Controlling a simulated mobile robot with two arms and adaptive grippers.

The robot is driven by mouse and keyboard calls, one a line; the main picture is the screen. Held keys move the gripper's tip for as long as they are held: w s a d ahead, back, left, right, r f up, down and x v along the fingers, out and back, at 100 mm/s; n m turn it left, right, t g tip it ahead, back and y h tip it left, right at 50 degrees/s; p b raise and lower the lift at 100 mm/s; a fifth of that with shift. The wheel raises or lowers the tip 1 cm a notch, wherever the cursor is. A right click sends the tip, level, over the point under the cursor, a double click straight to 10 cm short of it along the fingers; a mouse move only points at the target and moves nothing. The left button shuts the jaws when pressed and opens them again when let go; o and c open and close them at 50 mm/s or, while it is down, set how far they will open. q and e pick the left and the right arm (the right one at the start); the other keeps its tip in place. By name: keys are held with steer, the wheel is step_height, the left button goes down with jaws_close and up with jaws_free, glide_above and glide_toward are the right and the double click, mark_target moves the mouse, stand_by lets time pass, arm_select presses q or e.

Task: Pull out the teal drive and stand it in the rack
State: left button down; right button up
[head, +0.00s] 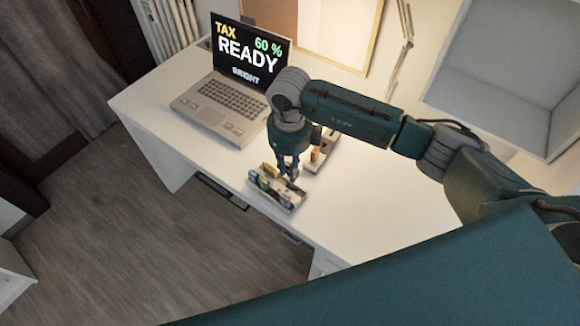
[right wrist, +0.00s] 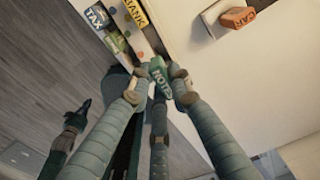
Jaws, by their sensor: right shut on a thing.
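The teal drive (right wrist: 160,76), with partly covered white letters, is between the fingers of my right gripper (right wrist: 158,86) in the right wrist view. My right gripper (head: 290,176) is shut on it and is low over the rack (head: 297,204) in the head view. The rack's white wall (right wrist: 146,42) passes just beyond the drive. I cannot tell whether the drive touches the rack.
A red-orange CAR drive (right wrist: 237,18) lies at a second small tray (head: 331,142) behind the rack. An open laptop (head: 222,108) stands at left on the white desk (head: 365,200). The desk's front edge is close to the rack. The desk is clear to the right.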

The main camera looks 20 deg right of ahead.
steer(key=shift+f+b, duration=1.25)
steer(key=shift+f, duration=0.6)
steer(key=shift+b, duration=0.45)
steer(key=shift+f+b, duration=1.55)
steer(key=shift+f, duration=0.2)
steer(key=o, duration=1)
steer(key=shift+c, duration=0.2)
steer(key=shift+r, duration=0.1)
step_height(320, 180, up, 12)
